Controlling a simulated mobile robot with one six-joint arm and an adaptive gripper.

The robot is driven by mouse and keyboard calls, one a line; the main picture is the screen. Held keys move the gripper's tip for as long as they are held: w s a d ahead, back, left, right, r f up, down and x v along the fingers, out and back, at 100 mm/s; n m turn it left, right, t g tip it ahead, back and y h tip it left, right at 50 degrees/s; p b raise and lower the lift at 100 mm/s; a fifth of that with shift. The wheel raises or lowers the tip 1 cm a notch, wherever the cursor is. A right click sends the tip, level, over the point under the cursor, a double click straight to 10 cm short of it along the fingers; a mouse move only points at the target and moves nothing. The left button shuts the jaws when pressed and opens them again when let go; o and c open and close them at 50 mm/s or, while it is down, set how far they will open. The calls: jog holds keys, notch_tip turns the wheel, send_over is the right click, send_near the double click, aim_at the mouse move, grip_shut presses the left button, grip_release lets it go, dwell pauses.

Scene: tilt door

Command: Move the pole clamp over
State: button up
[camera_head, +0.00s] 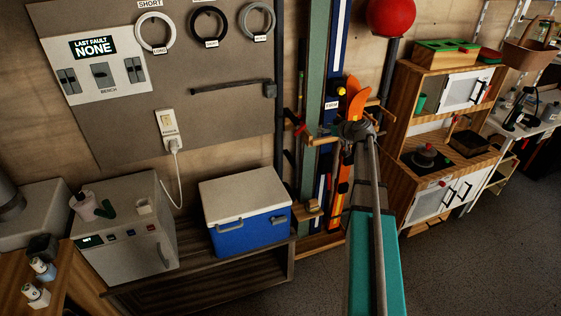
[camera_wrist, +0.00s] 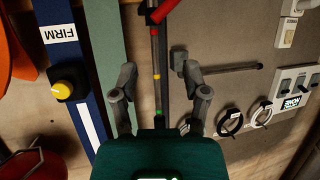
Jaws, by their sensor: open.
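A dark upright pole (camera_head: 280,60) stands at the right edge of the grey wall panel. A dark block with a long thin sideways bar (camera_head: 269,90), which looks like the pole clamp, sits at the pole. In the wrist view, seen upside down, the block (camera_wrist: 179,58) is right of the pole (camera_wrist: 156,48), which has red, yellow and green marks. My gripper (camera_wrist: 160,76) is open there, its fingers either side of the pole in the picture. Contact cannot be told. In the head view, my gripper (camera_head: 357,131) is right of the pole, fingertips mostly hidden.
Upright skis or boards (camera_head: 313,90) stand close to the pole, with an orange-tipped one (camera_head: 356,100). A red ball (camera_head: 391,17) is above right. A blue cooler (camera_head: 248,232) stands below left. A toy kitchen (camera_head: 440,130) is at right. Floor at lower right is clear.

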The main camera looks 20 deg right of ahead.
jog(key=s+a+f+g+p, duration=0.1)
jog(key=s+a+g, duration=0.1)
jog(key=s+a, duration=0.2)
jog(key=s+a+f+g+p, duration=0.1)
jog(key=s+a+g+p, duration=0.1)
jog(key=a, duration=0.9)
jog(key=s+a+f+g+p, duration=0.1)
jog(key=s+a+g+p, duration=0.1)
jog(key=s+a, duration=0.3)
jog(key=shift+s+a+g, duration=0.4)
jog(key=shift+a+g, duration=0.3)
jog(key=shift+a, duration=0.55)
jog(key=w+d+f+m+t+y+b, duration=0.1)
jog(key=w+d+m+t+b, duration=0.3)
jog(key=d+b, duration=0.6)
jog(key=w+d+f+m+t+y+b, duration=0.2)
jog(key=w+d+f+m+t+b, duration=0.1)
jog(key=w+d+t+b, duration=0.4)
jog(key=d+m+b, duration=0.1)
jog(key=d+b, duration=0.2)
jog(key=d, duration=0.2)
jog(key=shift+w+d+f, duration=0.25)
jog(key=shift+d, duration=0.15)
